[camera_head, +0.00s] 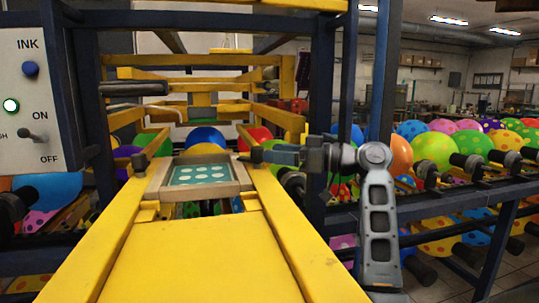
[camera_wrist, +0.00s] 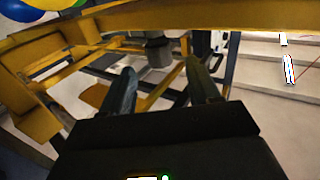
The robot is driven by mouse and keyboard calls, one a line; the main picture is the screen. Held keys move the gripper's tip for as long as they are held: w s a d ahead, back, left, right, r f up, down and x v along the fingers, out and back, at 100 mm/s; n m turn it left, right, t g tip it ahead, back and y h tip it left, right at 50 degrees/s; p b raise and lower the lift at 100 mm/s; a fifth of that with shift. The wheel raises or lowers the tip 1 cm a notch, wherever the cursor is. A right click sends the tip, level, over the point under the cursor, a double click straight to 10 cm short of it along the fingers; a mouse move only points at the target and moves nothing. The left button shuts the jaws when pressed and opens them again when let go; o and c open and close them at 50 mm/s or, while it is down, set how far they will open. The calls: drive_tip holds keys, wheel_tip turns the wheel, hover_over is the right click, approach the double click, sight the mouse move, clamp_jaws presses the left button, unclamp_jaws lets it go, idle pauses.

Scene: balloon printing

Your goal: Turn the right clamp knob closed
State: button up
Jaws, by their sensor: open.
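A dark grey cylindrical knob (camera_wrist: 158,53), which looks like the right clamp knob, hangs under a yellow beam in the wrist view. My gripper (camera_wrist: 160,68) is open, with one finger on each side of the knob in the picture and the knob just beyond the fingertips. I see no contact. In the head view my gripper (camera_head: 268,155) points left, beside the right side of the teal printing screen (camera_head: 202,174) in its pale frame. The knob is hard to tell apart from my gripper there.
Yellow machine rails (camera_head: 298,235) run along the right of the yellow board (camera_head: 190,255). A dark blue post (camera_head: 324,100) stands close behind my gripper. A control box (camera_head: 33,100) is at the left. Racks of coloured balloons (camera_head: 434,150) stand at the right.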

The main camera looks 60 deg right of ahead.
sight(258, 147)
drive_tip(key=shift+c, duration=0.2)
drive_tip(key=w+m+h+b, duration=0.1)
drive_tip(key=w+h, duration=0.1)
drive_tip(key=w+m+h+b, duration=0.2)
drive_tip(key=w+a+m+h+b, duration=0.1)
drive_tip(key=h+b, duration=0.1)
drive_tip(key=h, duration=0.1)
drive_tip(key=shift+w+r, duration=0.1)
drive_tip(key=shift+w, duration=0.3)
idle(0.4)
drive_tip(key=shift+d, duration=0.1)
drive_tip(key=c, duration=0.9)
